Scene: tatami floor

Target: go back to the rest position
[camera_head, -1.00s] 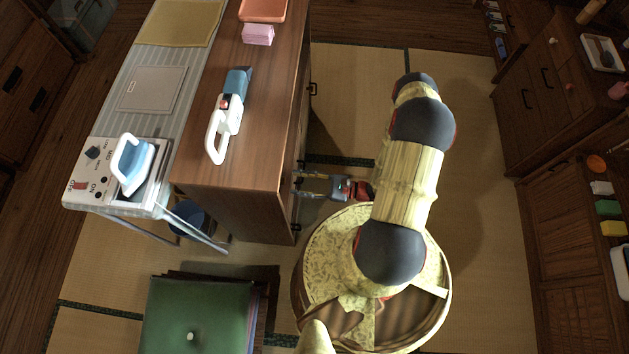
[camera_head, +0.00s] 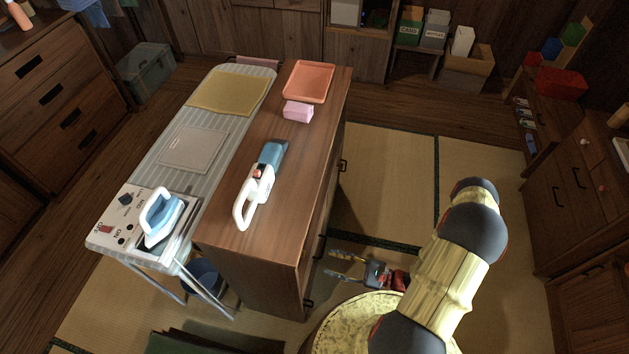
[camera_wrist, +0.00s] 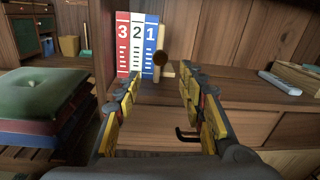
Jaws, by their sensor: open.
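My gripper (camera_head: 352,266) shows in the head view beside the right side of the wooden cabinet (camera_head: 318,120), low near the tatami and partly hidden by my arm. In the wrist view my gripper (camera_wrist: 152,110) has its two yellow and grey fingers spread apart, with nothing between them. Beyond the fingers, a wooden shelf holds red, white and blue numbered books (camera_wrist: 137,45), apart from the gripper. My arm is bent and folded above my base in the head view.
A vacuum-like blue and white device (camera_head: 260,185), a pink block (camera_head: 298,111) and an orange tray (camera_head: 308,82) sit on the cabinet. An ironing board (camera_head: 225,125) with an iron (camera_head: 160,218) stands left. Tatami (camera_head: 385,185) right of the cabinet is clear.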

